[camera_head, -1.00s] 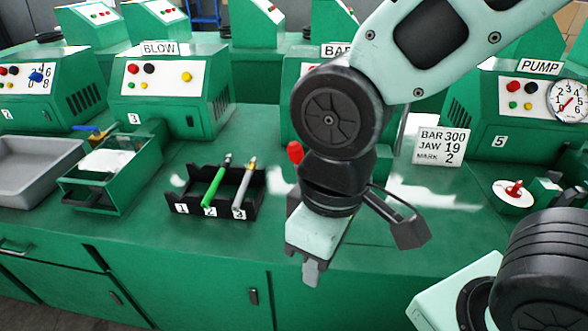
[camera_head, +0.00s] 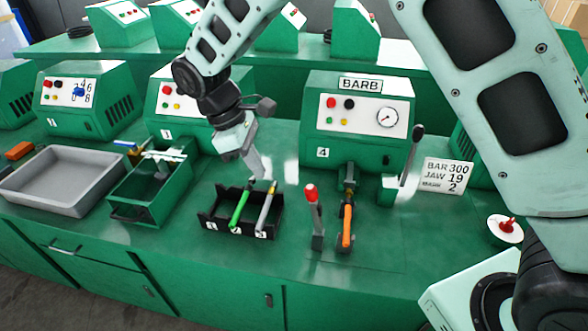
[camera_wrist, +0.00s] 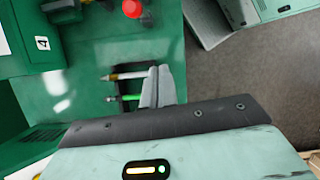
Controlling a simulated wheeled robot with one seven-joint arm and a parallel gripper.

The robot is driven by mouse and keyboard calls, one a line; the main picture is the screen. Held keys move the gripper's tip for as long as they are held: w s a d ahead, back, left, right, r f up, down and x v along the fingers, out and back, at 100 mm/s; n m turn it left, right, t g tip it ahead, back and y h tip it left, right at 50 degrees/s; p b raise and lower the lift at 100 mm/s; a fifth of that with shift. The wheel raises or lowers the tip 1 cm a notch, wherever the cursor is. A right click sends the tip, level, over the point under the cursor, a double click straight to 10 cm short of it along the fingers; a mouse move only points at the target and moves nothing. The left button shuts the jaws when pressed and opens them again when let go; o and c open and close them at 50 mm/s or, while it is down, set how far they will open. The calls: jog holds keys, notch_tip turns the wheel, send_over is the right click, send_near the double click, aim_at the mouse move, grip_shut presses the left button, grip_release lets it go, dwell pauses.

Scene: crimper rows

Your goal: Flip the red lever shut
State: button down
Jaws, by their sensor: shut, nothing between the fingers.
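The red lever (camera_head: 312,196) stands nearly upright on a small grey base at the front of the bench, before the machine marked BARB (camera_head: 345,125). Its red knob (camera_wrist: 131,8) also shows at the top edge of the wrist view. My gripper (camera_head: 264,174) is shut and empty. It is left of the lever, above the back of the black rack (camera_head: 221,224), apart from the lever. In the wrist view the shut fingers (camera_wrist: 160,86) overlap part of the rack.
A green pen-like tool (camera_head: 239,212) and a grey one (camera_head: 266,206) lie in the rack. An orange-handled part (camera_head: 347,226) lies just right of the lever. A black-knobbed lever (camera_head: 412,155) and a sign (camera_head: 446,175) stand farther right. A green bin (camera_head: 150,190) is left.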

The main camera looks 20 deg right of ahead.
jog(key=shift+w+d+h+p, duration=0.2)
jog(key=shift+w+h+p, duration=0.2)
jog(key=shift+w, duration=0.8)
jog(key=p, duration=0.6)
send_near(314, 209)
notch_tip(314, 209, down, 3)
jog(key=w+a, duration=0.1)
jog(key=shift+d, duration=0.45)
